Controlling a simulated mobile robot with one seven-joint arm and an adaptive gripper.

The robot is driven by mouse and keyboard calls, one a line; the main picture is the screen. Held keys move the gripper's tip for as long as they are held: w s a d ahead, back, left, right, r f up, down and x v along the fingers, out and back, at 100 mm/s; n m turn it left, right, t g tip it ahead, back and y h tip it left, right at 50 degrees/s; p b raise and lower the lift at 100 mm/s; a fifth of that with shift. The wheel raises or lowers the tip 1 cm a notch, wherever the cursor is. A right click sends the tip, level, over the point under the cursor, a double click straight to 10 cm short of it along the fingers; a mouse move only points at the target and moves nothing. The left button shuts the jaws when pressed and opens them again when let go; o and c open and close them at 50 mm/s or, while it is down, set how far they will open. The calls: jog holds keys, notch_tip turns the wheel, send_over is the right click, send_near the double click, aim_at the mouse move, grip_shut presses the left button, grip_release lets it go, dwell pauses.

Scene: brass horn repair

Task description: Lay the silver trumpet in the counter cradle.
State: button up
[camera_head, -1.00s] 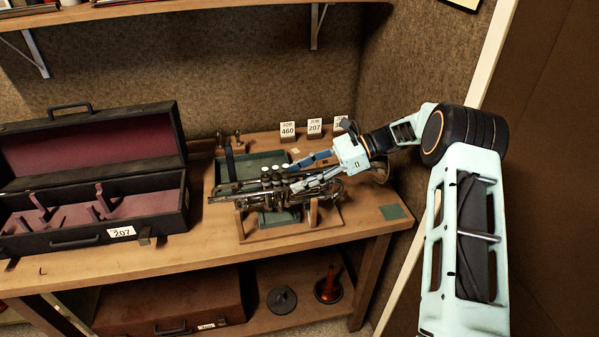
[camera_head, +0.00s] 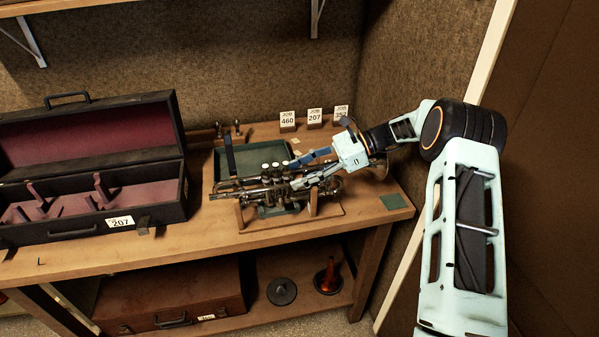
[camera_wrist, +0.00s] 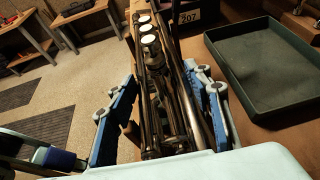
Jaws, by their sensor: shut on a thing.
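The silver trumpet (camera_head: 276,189) lies roughly level across the counter cradle, with its bell to the right, partly behind my gripper. The cradle (camera_head: 313,205) is a wooden base with upright posts on the counter. The trumpet is at or just above the post tops; I cannot tell whether it rests on them. My gripper (camera_head: 303,172) is shut on the trumpet's middle, near the valves. In the wrist view the trumpet (camera_wrist: 165,95) runs between the two blue fingers of my gripper (camera_wrist: 160,90), its white valve caps at the top.
A green tray (camera_head: 222,160) lies just behind the cradle. An open case with a dark red lining (camera_head: 60,233) and a 207 label stands at the left. Job tags (camera_head: 314,117) stand at the back. A small green pad (camera_head: 394,202) lies at the right. A wall closes the right side.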

jog(key=shift+f, duration=0.3)
dwell(0.5)
jog(key=o, duration=1.7)
jog(key=shift+f, duration=0.25)
jog(key=v, duration=0.7)
jog(key=shift+w+d+r, duration=0.1)
jog(key=shift+d+r, duration=0.1)
jog(key=shift+d, duration=0.05)
